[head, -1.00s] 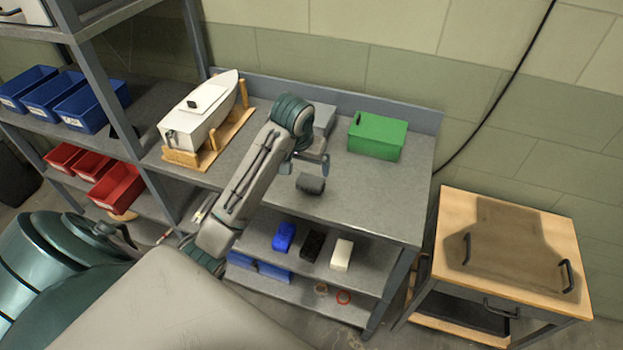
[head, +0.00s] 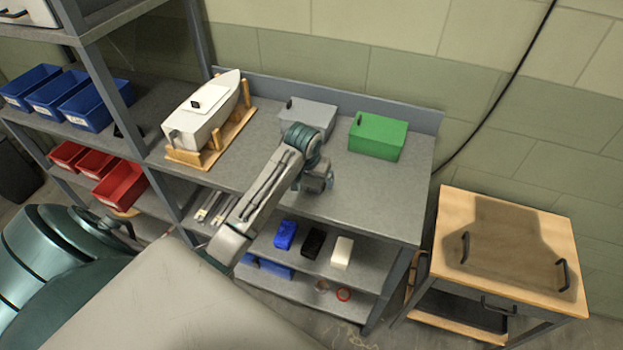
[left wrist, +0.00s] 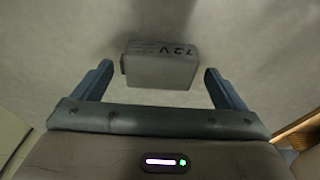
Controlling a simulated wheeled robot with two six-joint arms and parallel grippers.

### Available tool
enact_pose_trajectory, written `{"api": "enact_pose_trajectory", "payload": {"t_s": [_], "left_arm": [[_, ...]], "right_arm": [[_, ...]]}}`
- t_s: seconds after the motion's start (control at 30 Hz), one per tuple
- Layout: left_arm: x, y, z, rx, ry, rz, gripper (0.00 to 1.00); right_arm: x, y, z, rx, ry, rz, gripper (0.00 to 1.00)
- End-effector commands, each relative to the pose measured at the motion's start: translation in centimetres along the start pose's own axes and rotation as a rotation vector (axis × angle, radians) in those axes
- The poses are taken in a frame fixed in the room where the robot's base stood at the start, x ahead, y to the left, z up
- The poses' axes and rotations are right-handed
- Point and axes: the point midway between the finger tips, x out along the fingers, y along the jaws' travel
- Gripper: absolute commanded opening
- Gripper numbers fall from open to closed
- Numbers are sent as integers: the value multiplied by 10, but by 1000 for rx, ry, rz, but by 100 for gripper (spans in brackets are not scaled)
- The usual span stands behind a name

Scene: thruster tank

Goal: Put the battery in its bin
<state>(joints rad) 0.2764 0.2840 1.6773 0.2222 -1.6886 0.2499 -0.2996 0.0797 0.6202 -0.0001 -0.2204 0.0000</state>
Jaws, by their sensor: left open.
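The battery (left wrist: 160,66) is a grey block marked 7.2V, seen in the left wrist view on a grey surface. It lies ahead of my left gripper, between the lines of the two fingers, with a gap on each side. In the head view my left gripper (head: 316,186) is low over the workbench and hides the battery. It is open and empty. Three blue bins (head: 62,98) stand on the left shelf, and red bins (head: 118,186) stand on the level below. Which bin is the battery's I cannot tell. My right gripper is not in view.
On the bench (head: 385,203) stand a white model boat (head: 200,118) on a wooden cradle, a grey box (head: 312,115) and a green box (head: 377,138). Blue, black and white blocks (head: 341,253) lie on the shelf below. A wooden-topped cart (head: 510,250) stands at right.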

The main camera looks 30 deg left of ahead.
Motion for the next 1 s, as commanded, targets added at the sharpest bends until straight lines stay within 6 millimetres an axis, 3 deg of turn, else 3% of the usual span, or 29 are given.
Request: {"api": "enact_pose_trajectory", "payload": {"t_s": [0.23, 0.57, 1.0], "left_arm": [[3, 0, 0, 0, 1, 0, 93], [2, 0, -1, 0, 3, 1, 29], [-9, 0, -5, 0, 6, 1, 29]], "right_arm": [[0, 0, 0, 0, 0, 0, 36], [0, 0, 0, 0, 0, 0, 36], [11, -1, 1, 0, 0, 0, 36]]}}
